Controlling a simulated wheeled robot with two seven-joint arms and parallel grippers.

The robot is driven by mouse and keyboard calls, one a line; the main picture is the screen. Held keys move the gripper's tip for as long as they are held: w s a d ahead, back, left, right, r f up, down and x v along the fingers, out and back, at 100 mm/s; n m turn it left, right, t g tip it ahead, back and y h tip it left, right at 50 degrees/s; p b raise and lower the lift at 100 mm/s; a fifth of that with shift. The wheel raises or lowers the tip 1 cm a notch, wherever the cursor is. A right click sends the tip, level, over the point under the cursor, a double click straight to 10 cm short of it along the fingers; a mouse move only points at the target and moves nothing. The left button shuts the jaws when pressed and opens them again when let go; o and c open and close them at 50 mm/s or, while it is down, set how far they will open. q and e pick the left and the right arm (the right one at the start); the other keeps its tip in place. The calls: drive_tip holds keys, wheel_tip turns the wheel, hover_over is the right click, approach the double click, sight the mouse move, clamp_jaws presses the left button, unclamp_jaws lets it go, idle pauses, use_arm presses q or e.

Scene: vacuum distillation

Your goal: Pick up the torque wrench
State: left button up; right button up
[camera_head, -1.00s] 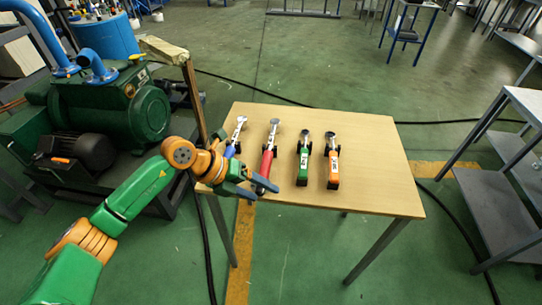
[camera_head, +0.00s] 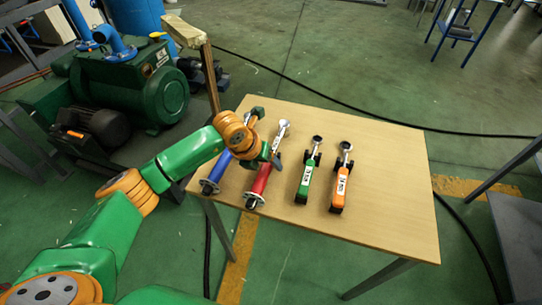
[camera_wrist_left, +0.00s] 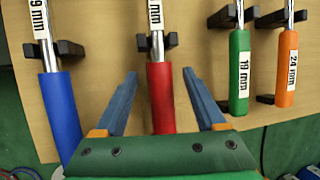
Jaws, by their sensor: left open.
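Several wrenches lie side by side on the wooden table (camera_head: 385,150). The blue-handled one (camera_head: 216,172) is leftmost and partly hidden by my arm. Beside it are the red-handled one (camera_head: 261,183), the green-handled one (camera_head: 304,182) marked 19 mm and the orange-handled one (camera_head: 340,188) marked 24 mm. My left gripper (camera_head: 266,150) is over the red wrench in the head view. In the left wrist view its open fingers (camera_wrist_left: 158,74) lie either side of the red handle (camera_wrist_left: 161,98), apart from it. Whether they are down at handle height I cannot tell.
Small black rests (camera_wrist_left: 150,41) support the wrenches. A green pump (camera_head: 135,85) stands left of the table, with a wooden post (camera_head: 205,70) between. A grey metal shelf (camera_head: 515,220) is at the right. The table's right side is clear.

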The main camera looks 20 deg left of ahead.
use_arm(q)
drive_tip(key=shift+w+d+f, duration=0.1)
drive_tip(key=shift+w+f, duration=0.1)
drive_tip(key=shift+s+r, duration=0.1)
drive_tip(key=shift+s, duration=0.05)
clamp_jaws()
drive_tip(key=shift+r, duration=0.1)
idle(1.0)
